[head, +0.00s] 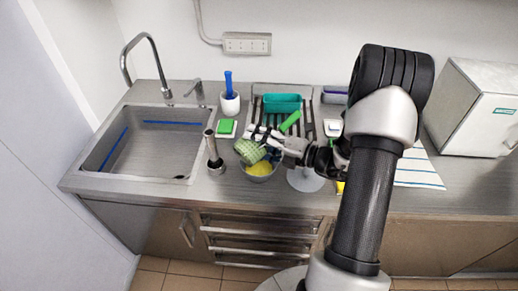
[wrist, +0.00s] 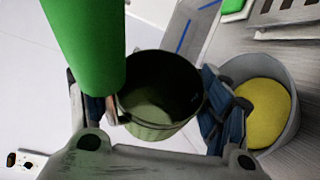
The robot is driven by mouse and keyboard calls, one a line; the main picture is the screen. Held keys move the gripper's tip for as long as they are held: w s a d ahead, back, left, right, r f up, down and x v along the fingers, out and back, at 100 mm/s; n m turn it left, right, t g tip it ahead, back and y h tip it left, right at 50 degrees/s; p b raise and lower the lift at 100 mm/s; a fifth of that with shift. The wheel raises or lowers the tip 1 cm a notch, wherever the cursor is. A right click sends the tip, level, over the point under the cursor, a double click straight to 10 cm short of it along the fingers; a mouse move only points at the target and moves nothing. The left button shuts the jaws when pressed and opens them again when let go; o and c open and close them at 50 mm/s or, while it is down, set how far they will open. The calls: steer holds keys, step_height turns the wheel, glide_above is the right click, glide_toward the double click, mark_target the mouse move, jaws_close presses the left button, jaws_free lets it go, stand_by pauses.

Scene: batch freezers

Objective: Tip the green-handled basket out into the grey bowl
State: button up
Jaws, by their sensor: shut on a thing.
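The basket (head: 249,151) is pale green with a bright green handle (head: 290,121). In the head view it is tilted above the back left of the grey bowl (head: 249,174). My gripper (head: 266,139) is shut on the basket. In the wrist view, the basket (wrist: 150,129) is between my fingers (wrist: 160,108), with the green handle (wrist: 85,45) close to the camera. Its visible inside is dark and looks empty. The grey bowl (wrist: 291,133) is to its right, with a yellow mass (wrist: 264,112) inside it.
A sink (head: 145,145) lies at the left. A dark upright cylinder (head: 213,150) stands left of the bowl. A drying rack with a teal tub (head: 282,103) is behind. A green sponge (head: 226,127) and a blue-handled brush (head: 229,87) are at back left.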

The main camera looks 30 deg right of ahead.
steer(key=shift+a+r+n+g+h+b, duration=0.2)
steer(key=shift+r+n+g+h+b, duration=0.1)
steer(key=shift+r+n+b, duration=0.65)
steer(key=n, duration=0.1)
steer(key=r+n+h, duration=0.1)
steer(key=shift+a+r+n+p, duration=0.15)
steer(key=shift+r+n+p, duration=0.1)
steer(key=shift+n+p, duration=0.1)
steer(key=shift+a+r+n+h+b, duration=0.1)
steer(key=shift+r+n+h+b, duration=0.2)
steer(key=shift+n+h, duration=0.25)
steer(key=shift+s+a+r+n+h+b, duration=0.1)
steer(key=shift+r+n+h+b, duration=0.1)
steer(key=shift+n+h+b, duration=0.3)
steer(key=n+h+b, duration=0.1)
steer(key=n+b, duration=0.1)
steer(key=b, duration=0.1)
steer(key=shift+f, duration=0.2)
steer(key=shift+r+n+h+b, duration=0.15)
steer(key=shift+n+h+b, duration=0.35)
steer(key=shift+b, duration=0.6)
steer(key=shift+r+n+h, duration=0.15)
steer(key=shift+n+h, duration=0.1)
steer(key=shift+n, duration=0.2)
